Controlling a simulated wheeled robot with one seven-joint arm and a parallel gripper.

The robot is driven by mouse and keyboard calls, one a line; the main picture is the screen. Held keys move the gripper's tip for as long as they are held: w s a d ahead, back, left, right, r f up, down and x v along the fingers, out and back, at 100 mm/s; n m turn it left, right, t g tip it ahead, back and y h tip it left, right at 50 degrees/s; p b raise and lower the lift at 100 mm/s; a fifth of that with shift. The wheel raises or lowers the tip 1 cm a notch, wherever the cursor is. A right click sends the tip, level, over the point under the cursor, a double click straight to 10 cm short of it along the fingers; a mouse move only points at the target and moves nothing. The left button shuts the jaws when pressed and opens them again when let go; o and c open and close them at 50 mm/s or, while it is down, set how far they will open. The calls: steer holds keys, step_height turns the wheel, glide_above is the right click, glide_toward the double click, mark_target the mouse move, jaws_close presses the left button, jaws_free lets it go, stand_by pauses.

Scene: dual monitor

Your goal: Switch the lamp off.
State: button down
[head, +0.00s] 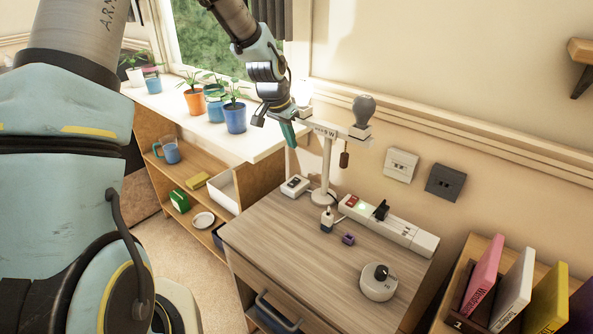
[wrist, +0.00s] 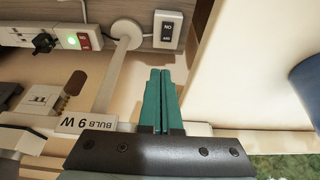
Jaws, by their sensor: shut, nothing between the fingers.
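A white power strip (head: 389,227) with a red rocker (wrist: 88,40) and green light (wrist: 71,41) lies right of the base. My gripper (head: 290,134) is shut and empty, above the desk's left end beside the crossbar.
A white dial (head: 379,282), a small bottle (head: 327,220) and a purple block (head: 348,239) are on the desk. Potted plants (head: 235,117) stand on the sill at left, books (head: 515,290) at right. The desk's front left is clear.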

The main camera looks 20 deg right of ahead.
mark_target(298, 181)
steer(key=p+x, duration=0.1)
steer(key=x, duration=0.3)
steer(key=p+x, duration=0.1)
steer(key=x, duration=0.4)
steer(key=p+x, duration=0.1)
steer(key=x, duration=0.3)
steer(key=shift+s+a+f+p, duration=0.15)
steer(key=shift+a+f+p, duration=0.15)
steer(key=shift+f+p, duration=0.1)
steer(key=shift+f, duration=0.15)
steer(key=shift+d+f+b, duration=0.15)
steer(key=shift+f+b, duration=0.2)
steer(key=shift+b, duration=0.3)
steer(key=shift+s+a+r+p, duration=0.1)
steer(key=shift+s+a+p, duration=0.05)
steer(key=shift+a, duration=0.2)
steer(key=shift+s+a+r+p, duration=0.1)
steer(key=shift+a+r+p, duration=0.05)
steer(key=shift+a, duration=0.25)
steer(key=shift+r, duration=0.1)
